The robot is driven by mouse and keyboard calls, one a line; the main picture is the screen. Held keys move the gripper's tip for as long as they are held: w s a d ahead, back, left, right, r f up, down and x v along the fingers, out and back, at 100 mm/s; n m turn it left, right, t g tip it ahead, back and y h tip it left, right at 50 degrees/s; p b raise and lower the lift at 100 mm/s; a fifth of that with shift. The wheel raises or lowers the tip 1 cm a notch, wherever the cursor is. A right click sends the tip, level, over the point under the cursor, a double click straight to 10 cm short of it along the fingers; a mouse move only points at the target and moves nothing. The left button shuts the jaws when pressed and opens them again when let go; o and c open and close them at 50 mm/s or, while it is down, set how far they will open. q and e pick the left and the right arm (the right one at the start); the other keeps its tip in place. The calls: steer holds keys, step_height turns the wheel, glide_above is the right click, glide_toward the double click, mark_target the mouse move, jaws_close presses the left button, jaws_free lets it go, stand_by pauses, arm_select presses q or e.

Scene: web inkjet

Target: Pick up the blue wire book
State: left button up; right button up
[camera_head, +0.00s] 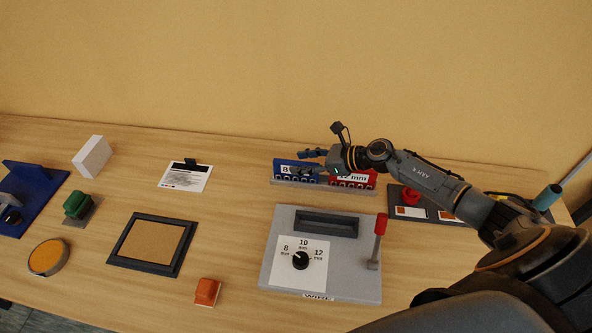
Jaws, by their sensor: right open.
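The blue wire book (284,172) stands upright at the left end of a grey holder at the back of the table, its label starting with "8". The red wire book (361,180) stands in the same holder to its right, labelled "12 mm". My right gripper (305,161) reaches in from the right with open fingers pointing left, at the blue book's upper right part. It hides part of both books. I cannot tell whether the fingers touch the blue book. My left gripper is not in view.
A grey machine (345,280) with a dial, slot and red-handled lever (380,226) stands in front. A dark tray (409,196) lies under my right arm. Left are a black-framed pad (120,260), a clipboard (186,178), a white block (90,156) and an orange block (207,291).

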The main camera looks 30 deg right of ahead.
jaws_close()
steer(key=shift+r, duration=0.15)
